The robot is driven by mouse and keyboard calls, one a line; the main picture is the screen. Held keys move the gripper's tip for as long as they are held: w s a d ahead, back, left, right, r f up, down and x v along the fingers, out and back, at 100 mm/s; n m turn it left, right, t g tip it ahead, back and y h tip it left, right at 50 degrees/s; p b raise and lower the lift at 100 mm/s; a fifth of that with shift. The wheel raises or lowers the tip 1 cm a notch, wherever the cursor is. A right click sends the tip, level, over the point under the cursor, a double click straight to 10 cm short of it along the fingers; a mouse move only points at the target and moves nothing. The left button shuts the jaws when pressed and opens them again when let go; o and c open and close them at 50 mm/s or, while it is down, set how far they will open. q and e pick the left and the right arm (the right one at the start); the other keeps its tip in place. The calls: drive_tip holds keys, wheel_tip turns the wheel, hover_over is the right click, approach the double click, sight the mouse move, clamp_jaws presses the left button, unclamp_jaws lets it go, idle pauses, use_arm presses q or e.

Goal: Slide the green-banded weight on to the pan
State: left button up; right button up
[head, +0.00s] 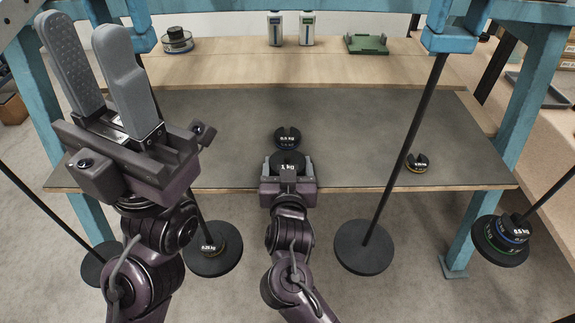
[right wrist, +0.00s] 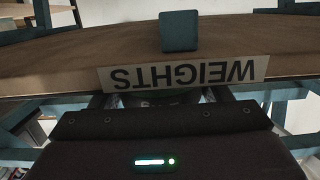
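In the head view, a dark 1 kg weight (head: 288,163) sits between the fingers of my right gripper (head: 288,168), at the table's front edge; the fingers touch both its sides. Round pans hang on rods: an empty pan (head: 363,255) right of my right gripper, a pan (head: 228,266) with a 0.25 kg weight (head: 207,245), and a right pan (head: 487,252) with stacked weights (head: 512,230) showing blue and green bands.
A slotted 0.5 kg weight (head: 288,137) lies just behind the held one. A yellow-banded weight (head: 416,163) lies near the table's right front. The grey mat (head: 350,120) is otherwise mostly clear. A WEIGHTS label (right wrist: 185,73) shows upside down in the right wrist view.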

drive_tip(key=c, duration=0.7)
drive_tip(key=shift+r, duration=0.25)
drive_tip(key=shift+c, duration=0.9)
drive_tip(key=shift+r+p, duration=1.45)
drive_tip(key=shift+p, duration=0.85)
